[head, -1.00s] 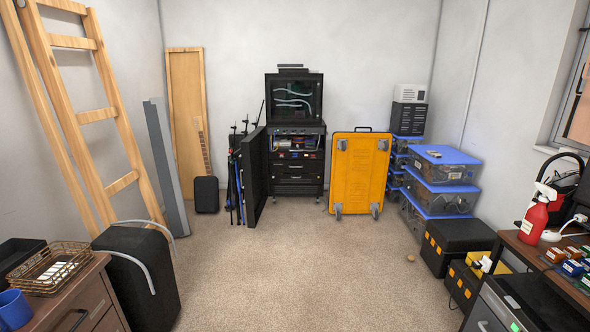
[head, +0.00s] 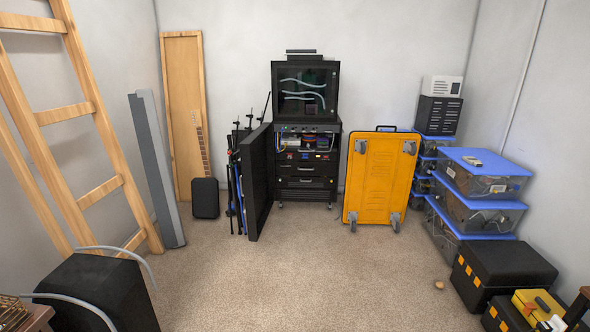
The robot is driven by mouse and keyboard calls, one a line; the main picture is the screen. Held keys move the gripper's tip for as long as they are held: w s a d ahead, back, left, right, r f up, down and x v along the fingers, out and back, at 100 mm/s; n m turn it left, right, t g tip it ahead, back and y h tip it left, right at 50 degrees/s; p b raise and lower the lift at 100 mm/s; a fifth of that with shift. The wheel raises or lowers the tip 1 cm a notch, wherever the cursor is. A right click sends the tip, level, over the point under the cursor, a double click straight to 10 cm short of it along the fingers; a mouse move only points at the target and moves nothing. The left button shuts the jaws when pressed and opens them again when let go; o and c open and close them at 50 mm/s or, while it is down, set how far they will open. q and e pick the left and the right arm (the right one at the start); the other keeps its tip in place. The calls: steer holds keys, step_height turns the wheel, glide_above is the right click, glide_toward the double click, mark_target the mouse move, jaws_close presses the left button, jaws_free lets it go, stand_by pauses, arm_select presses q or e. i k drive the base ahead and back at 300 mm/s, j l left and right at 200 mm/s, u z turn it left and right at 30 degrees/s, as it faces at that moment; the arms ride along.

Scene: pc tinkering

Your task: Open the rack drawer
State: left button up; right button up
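The black rack (head: 306,140) stands against the back wall, straight ahead and some distance away. Its two drawers, an upper one (head: 306,169) and a lower one (head: 306,183), appear flush with the front, each with a light handle. Above them is an open bay with coloured parts, and on top a glass-fronted cabinet (head: 306,90) with pale tubes. A black door panel (head: 258,183) stands swung out at the rack's left side. Neither of my grippers shows in the head view.
A yellow case (head: 381,178) stands right of the rack. Blue-lidded bins (head: 480,195) and black boxes (head: 502,270) line the right; a black case (head: 97,293) and ladder (head: 85,110) stand left.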

mark_target(306, 163)
steer(key=i+z, duration=0.25)
steer(key=i, duration=2.65)
